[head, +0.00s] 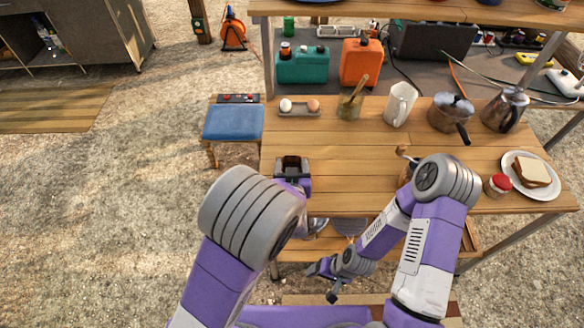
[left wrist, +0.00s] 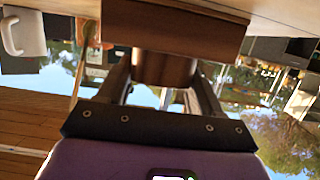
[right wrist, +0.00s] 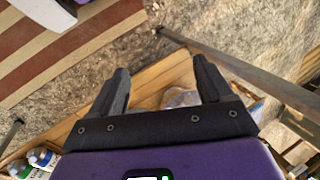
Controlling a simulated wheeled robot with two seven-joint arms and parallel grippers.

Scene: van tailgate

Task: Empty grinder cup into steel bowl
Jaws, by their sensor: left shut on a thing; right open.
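My left gripper (head: 292,179) is shut on a brown, box-like grinder cup (head: 292,162) at the table's left front edge. The cup shows a dark hollow on top in the head view. In the left wrist view its brown face (left wrist: 175,28) is close up, with a rounded part between the fingers. A shiny, rounded thing, perhaps the steel bowl (head: 318,226), shows low behind my left arm, mostly hidden. My right gripper (head: 323,283) is open and empty, low in front of the table. The grinder (head: 404,153) is mostly hidden behind my right arm.
The table's middle is clear.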

